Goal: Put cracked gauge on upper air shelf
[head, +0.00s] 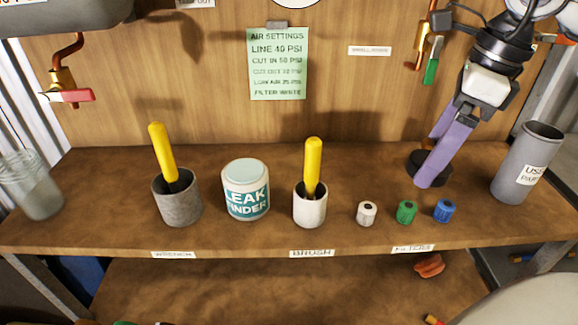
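A dark round disc (416,164), which may be the cracked gauge, is at the back right of the upper wooden shelf (350,165). Its face and any crack cannot be made out. My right gripper (429,164) reaches down from the top right with purple fingers. One finger passes in front of the disc and the other is behind it. Whether they press on it, and whether the disc rests on the shelf, I cannot tell. My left gripper is not in view.
A glass jar (30,187), wrench cup (178,200), Leak Finder can (246,190), brush cup (310,207), white filter (366,213), green filter (406,212), blue filter (444,210) and grey tube (525,165) stand along the shelf. A lower shelf (270,290) lies below.

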